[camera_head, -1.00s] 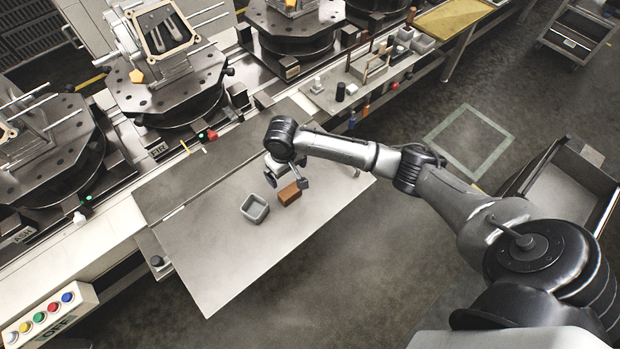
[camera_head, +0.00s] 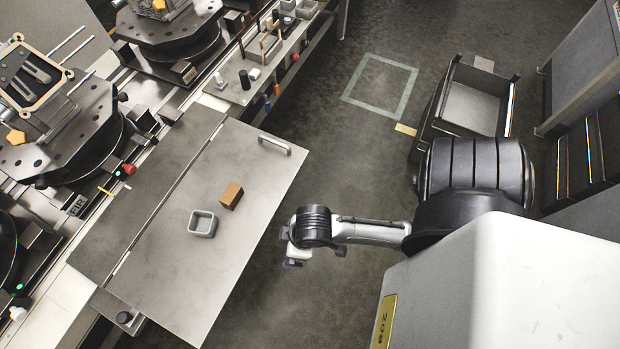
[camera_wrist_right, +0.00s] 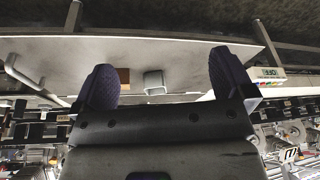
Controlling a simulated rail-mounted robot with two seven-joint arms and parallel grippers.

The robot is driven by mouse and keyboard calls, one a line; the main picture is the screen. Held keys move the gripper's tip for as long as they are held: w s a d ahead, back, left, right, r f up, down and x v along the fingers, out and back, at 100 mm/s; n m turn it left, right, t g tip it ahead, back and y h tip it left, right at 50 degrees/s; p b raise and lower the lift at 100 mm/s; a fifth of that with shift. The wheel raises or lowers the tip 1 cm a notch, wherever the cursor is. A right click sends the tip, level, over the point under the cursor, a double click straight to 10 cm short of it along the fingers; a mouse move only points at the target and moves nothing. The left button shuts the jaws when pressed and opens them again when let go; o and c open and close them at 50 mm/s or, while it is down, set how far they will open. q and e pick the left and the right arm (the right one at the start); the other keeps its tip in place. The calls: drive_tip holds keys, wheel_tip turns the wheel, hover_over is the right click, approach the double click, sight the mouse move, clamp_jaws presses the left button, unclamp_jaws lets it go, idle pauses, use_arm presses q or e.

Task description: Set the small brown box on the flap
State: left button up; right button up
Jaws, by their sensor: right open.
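The small brown box (camera_head: 231,196) rests on the grey flap (camera_head: 187,272), toward its right side. It also shows in the right wrist view (camera_wrist_right: 124,76). My right gripper (camera_head: 305,258) hangs beyond the flap's right edge, apart from the box. In the right wrist view its two fingers (camera_wrist_right: 163,66) are spread wide with nothing held between them. My left gripper is in neither view.
A small grey open bin (camera_head: 202,223) stands on the flap just beside the box. A handle (camera_head: 275,144) is fixed near the flap's far corner. Fixtures on a conveyor (camera_head: 62,135) line the left. Bare floor lies right of the flap.

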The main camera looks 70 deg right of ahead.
drive_tip(key=shift+h, duration=0.5)
drive_tip(key=s, duration=0.1)
drive_tip(key=s+d+r, duration=0.1)
drive_tip(key=s+d, duration=0.1)
drive_tip(key=s, duration=0.1)
drive_tip(key=shift+r, duration=0.3)
idle(0.6)
wheel_tip(320, 180, up, 29)
drive_tip(key=p, duration=2.9)
drive_tip(key=shift+r, duration=0.2)
drive_tip(key=shift+w, duration=0.1)
